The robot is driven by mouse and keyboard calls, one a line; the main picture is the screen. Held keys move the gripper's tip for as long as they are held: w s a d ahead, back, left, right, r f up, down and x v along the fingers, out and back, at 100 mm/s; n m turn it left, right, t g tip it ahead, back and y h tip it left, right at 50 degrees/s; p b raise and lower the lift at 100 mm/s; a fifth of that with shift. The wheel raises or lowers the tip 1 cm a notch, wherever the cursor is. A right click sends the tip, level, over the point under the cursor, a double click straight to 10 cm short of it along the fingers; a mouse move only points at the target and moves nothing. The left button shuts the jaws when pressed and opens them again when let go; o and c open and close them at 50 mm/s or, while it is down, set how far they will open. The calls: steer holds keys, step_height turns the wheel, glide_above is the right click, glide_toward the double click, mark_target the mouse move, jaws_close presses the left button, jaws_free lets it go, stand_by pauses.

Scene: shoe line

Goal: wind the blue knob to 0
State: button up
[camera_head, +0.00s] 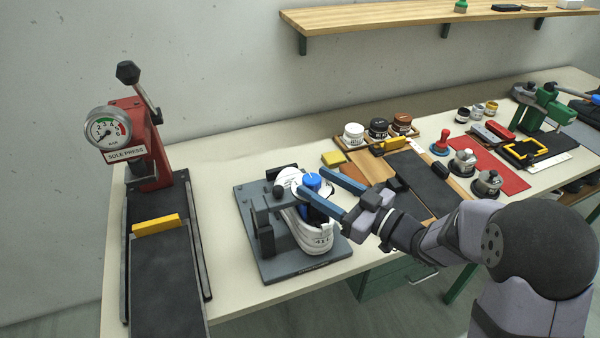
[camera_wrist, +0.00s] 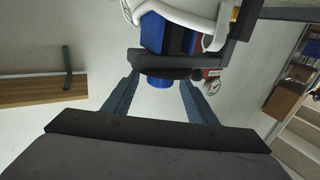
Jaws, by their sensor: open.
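The blue knob (camera_head: 312,181) sits on top of the grey clamp fixture (camera_head: 262,268), above a white shoe (camera_head: 312,236). A pale round disc (camera_head: 287,178) shows beside the knob; its marks and the knob's setting are too small to read. My gripper (camera_head: 311,180) is open, its two blue fingers reaching in from the right, one on each side of the knob. In the wrist view the knob (camera_wrist: 159,83) shows between the spread fingertips (camera_wrist: 160,84), below a dark bar of the fixture, with visible gaps at both sides. Contact with the knob is not visible.
The red sole press (camera_head: 150,135) with its gauge stands at the left. A yellow block (camera_head: 334,158) and a wooden tray with several jars (camera_head: 378,128) lie behind my gripper. Bare table shows left of the fixture.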

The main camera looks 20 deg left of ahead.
mark_target(304, 175)
steer(key=shift+p+x, duration=0.85)
steer(key=shift+x, duration=2.2)
steer(key=c, duration=1.1)
steer(key=shift+o, duration=0.2)
